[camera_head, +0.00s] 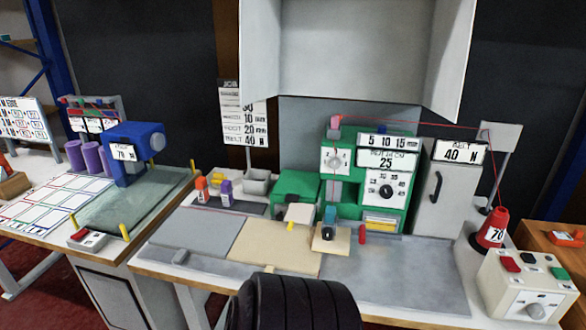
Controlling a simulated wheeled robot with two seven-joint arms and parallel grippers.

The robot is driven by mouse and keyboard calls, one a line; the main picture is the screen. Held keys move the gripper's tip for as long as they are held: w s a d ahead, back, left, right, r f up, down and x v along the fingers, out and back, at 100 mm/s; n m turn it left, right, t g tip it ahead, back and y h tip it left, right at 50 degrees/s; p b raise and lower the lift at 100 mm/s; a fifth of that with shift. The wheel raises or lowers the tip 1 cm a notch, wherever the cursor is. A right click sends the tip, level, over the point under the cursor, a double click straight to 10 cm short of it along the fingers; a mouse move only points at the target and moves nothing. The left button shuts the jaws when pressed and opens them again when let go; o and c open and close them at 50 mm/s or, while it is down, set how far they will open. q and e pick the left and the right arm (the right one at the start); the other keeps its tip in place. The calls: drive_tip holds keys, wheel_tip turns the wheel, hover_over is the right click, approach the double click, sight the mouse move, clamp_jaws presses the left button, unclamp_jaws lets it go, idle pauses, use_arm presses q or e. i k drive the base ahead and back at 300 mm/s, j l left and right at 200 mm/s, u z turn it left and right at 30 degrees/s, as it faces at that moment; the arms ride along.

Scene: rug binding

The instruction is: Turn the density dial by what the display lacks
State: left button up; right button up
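The green machine (345,190) stands at the back of the middle table. Its white display (386,162) reads 25, under a strip (388,142) marked 5, 10, 15. A black dial (386,190) sits on a white plate with markings below the display; its pointer setting is too small to read. A second, pale dial (337,160) is at the machine's upper left. The small lettering on the display is unclear, so I cannot be sure which dial is the density dial. Neither gripper shows in the head view.
A job card (242,110) stands behind. A grey cabinet (445,190) marked 40 N is right of the machine. A red cone (492,230) marked 70 and a button box (525,285) are at right. A black ribbed form (290,303) fills the bottom middle. The grey tabletop (400,270) is mostly clear.

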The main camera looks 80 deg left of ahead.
sight(386, 190)
drive_tip(key=k+j+u, duration=0.1)
drive_tip(key=u, duration=2.3)
